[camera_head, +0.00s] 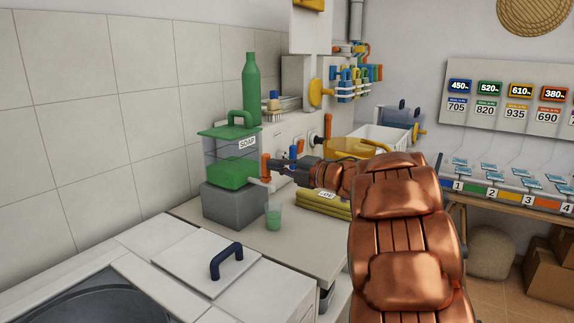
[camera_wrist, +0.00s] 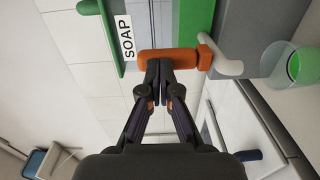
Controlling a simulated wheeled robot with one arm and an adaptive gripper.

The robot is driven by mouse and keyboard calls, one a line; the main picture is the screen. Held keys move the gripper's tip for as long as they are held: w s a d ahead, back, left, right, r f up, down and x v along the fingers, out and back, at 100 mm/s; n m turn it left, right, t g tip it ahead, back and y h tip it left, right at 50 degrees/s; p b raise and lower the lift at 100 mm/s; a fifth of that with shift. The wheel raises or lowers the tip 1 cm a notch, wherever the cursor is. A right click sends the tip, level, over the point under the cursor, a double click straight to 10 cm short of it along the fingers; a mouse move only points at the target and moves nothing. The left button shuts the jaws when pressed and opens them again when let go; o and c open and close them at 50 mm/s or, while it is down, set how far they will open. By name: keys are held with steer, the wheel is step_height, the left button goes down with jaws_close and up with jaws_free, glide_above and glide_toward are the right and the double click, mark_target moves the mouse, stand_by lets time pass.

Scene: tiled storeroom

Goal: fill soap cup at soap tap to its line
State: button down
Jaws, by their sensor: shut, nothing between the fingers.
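The soap dispenser (camera_head: 222,145) is a clear box with a SOAP label and green soap low inside, standing on a grey block. Its tap has an upright orange lever (camera_head: 264,166), also in the wrist view (camera_wrist: 180,60), and a white spout (camera_wrist: 228,68). The soap cup (camera_head: 273,217) is clear, stands on the counter by the spout and holds green liquid; it shows at the right of the wrist view (camera_wrist: 297,72).
A green bottle (camera_head: 251,90) stands behind the dispenser. Folded yellow cloths (camera_head: 325,204) lie right of the cup, below my wrist. A white lid with a dark blue handle (camera_head: 227,260) and a dark basin (camera_head: 85,300) are in front. The counter before the cup is clear.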

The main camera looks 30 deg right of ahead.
steer(key=shift+d, duration=0.1)
stand_by(0.3)
steer(key=v, duration=1.4)
steer(key=shift+f, duration=0.25)
